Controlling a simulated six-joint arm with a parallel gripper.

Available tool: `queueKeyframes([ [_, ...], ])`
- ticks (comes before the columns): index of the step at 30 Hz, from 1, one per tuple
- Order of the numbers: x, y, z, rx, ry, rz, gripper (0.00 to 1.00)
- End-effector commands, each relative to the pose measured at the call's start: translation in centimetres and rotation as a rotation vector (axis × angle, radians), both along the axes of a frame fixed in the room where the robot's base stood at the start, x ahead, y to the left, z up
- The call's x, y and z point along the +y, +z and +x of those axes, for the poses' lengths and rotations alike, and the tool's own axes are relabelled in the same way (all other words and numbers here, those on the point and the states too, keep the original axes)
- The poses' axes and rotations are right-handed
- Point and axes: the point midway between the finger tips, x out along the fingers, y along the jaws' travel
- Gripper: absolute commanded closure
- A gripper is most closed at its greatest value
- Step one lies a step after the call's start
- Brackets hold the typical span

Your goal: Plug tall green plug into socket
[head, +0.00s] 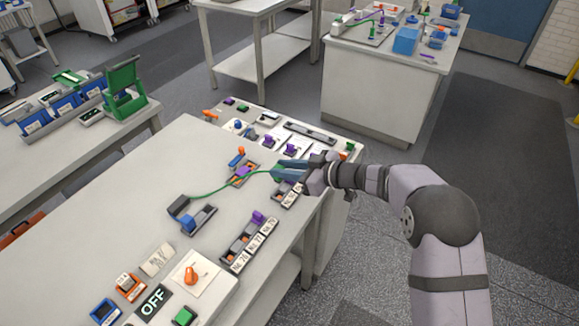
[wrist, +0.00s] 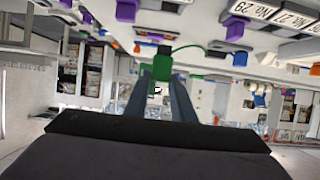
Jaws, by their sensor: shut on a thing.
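My gripper (head: 290,170) is shut on the green plug (head: 277,173) above the right part of the table. A green cable (head: 222,190) runs from the plug left to a dark box beside a blue part (head: 198,218). In the wrist view, the green plug (wrist: 160,62) sits between the two blue-grey fingers of my gripper (wrist: 161,82). A socket block (head: 288,194) with number labels lies just below my gripper, partly hidden. Another labelled block (head: 240,248) holds a purple plug (head: 258,216). I cannot tell which socket is the matching one.
A block with a purple and a blue plug (head: 238,158) stands left of my gripper. Several plugs and parts line the back edge. The table's left middle (head: 120,205) is bare.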

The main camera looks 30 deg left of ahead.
Motion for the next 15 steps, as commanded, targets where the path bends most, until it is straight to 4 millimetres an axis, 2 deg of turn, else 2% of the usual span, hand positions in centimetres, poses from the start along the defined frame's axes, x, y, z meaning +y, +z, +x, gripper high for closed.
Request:
queueKeyframes([
  [8,0.0,-0.3,0.0,0.000,0.002,0.001,1.00],
  [15,0.0,-1.4,0.0,0.000,0.002,0.001,1.00],
])
